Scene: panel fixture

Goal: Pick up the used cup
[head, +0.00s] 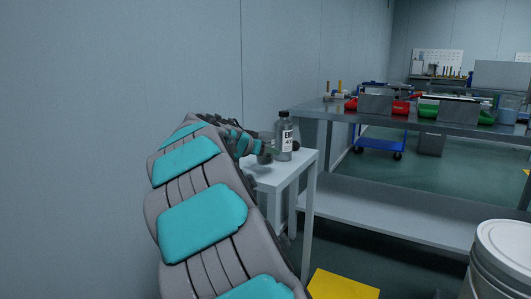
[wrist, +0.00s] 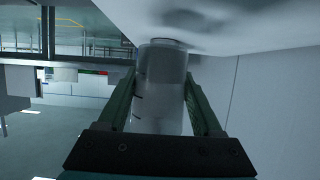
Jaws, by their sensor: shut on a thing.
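A grey, see-through bottle (head: 284,137) with a white label and a narrower neck stands upright at the small white table (head: 295,166) in the head view.
A long metal bench (head: 440,126) behind holds red and green bins and a bluish clear container (head: 508,111). A blue cart (head: 378,144) stands beyond. A white bucket (head: 500,260) is at front right; a wall runs along the left.

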